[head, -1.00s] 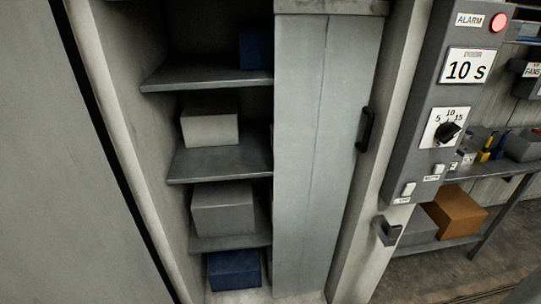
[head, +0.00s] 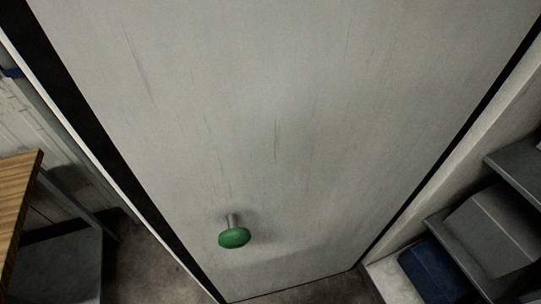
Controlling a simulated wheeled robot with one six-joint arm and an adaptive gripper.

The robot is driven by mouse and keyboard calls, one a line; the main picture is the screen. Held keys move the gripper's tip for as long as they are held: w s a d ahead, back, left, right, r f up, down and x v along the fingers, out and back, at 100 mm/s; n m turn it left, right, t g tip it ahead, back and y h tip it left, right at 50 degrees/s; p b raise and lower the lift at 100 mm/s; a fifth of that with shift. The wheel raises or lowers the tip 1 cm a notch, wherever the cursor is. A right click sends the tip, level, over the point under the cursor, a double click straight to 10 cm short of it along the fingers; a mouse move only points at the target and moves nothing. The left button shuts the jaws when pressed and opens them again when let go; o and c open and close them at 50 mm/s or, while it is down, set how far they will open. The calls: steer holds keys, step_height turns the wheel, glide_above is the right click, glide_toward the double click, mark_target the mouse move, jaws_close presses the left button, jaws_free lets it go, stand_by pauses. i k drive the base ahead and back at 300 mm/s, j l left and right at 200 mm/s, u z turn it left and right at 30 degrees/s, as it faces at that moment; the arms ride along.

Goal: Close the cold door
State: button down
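The cold door (head: 290,130) fills most of the head view as a large pale grey panel with faint scratches. Dark seal strips run along its left and right edges. A green mushroom-shaped knob (head: 234,238) on a short metal stem sticks out of its lower part. The door's right edge is beside a pale frame next to shelving, and its lower left edge stands out over the floor, so it looks open. My gripper is not in view.
At left is a wooden-topped table (head: 20,190) with grey metal legs, close to the door's left edge. At right, shelves (head: 522,165) hold a grey box (head: 492,235) and a blue box (head: 437,272). Some bare floor (head: 155,265) shows lower left.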

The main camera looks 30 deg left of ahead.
mark_target(316, 124)
steer(key=u, duration=1.4)
steer(key=i+j+u, duration=0.35)
steer(key=j, duration=0.25)
steer(key=i+j+u, duration=0.3)
steer(key=i+j, duration=0.15)
